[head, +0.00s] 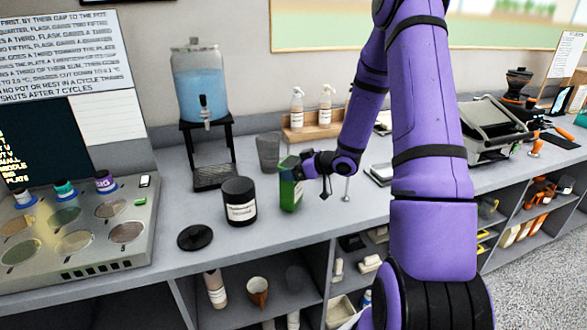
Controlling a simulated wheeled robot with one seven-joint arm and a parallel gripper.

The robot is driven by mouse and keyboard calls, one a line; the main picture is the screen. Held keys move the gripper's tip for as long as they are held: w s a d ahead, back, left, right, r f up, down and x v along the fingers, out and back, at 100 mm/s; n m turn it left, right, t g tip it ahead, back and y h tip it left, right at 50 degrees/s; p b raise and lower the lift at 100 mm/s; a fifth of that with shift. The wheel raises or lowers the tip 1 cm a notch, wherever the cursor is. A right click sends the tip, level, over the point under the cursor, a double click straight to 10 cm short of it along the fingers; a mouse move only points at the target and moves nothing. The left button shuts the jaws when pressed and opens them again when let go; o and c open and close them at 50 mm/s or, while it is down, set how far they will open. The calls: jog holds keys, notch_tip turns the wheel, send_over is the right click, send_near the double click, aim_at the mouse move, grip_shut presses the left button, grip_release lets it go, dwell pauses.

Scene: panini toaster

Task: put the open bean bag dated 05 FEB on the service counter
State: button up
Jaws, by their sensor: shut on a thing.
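A small green pack (288,195) with a dark top stands upright at the middle of the long grey counter (340,225). It may be a bean bag; no date on it can be read at this size. My gripper (303,171) comes from the right at the pack's upper part and is shut on it. The fingers are small and partly hidden against the pack. I cannot tell whether the pack's base touches the counter. I cannot tell from any sign whether this counter is the service counter.
A black labelled jar (239,204) stands left of the pack, its black lid (195,237) lying nearby. A grey cup (268,152) is behind. A water dispenser (199,85) stands at the back; a panini toaster (493,125) is at right. Open shelves lie below.

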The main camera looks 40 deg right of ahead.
jog(key=shift+f, duration=0.15)
jog(key=o, duration=0.8)
